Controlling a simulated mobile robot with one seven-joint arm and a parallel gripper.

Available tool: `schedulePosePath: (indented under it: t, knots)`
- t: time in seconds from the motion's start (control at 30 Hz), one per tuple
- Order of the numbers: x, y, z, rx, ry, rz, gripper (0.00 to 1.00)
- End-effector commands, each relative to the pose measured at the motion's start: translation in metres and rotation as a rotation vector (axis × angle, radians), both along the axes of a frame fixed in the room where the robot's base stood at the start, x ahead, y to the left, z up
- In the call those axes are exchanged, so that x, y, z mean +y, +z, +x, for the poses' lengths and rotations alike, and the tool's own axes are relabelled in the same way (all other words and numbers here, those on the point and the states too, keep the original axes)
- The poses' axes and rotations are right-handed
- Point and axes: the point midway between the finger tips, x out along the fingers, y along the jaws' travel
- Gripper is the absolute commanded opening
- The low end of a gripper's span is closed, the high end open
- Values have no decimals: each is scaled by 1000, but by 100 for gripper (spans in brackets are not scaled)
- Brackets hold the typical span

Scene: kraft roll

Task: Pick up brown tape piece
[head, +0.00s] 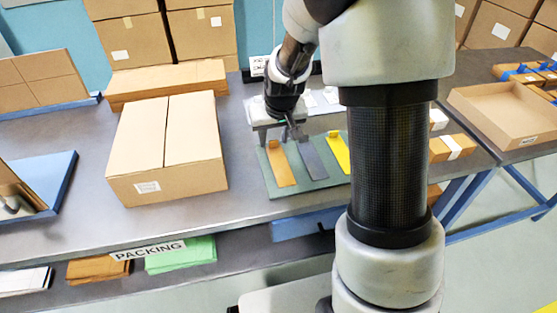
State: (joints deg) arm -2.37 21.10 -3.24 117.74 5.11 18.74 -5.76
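The brown tape piece (281,166) is an orange-brown strip lying on a grey-green board (268,184) on the packing table. It is the leftmost of three strips. A grey strip (312,161) lies in the middle and a yellow strip (338,152) lies to its right. My gripper (296,133) points down over the far end of the strips, close to the upper ends of the brown and grey ones. It is small and dark here, so its finger opening and any contact are unclear.
A closed carton (166,180) stands left of the board, with flat cardboard (165,84) behind it. A pale dispenser or stand (262,122) sits at the board's far edge. An open cardboard tray (507,113) is at right. My arm hides the table right of the yellow strip.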

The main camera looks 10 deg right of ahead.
Motion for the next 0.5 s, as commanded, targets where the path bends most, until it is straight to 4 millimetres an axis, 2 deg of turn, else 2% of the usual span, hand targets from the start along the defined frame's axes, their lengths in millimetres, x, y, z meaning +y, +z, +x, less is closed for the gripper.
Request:
schedulePosePath:
  t: [0.03, 0.2, 0.5]
  knots:
    - [0, 0, 0, 0, 0, 0, 30]
    - [0, 0, 0, 0, 0, 0, 2]
    - [0, 5, 0, -1, 0, 0, 0]
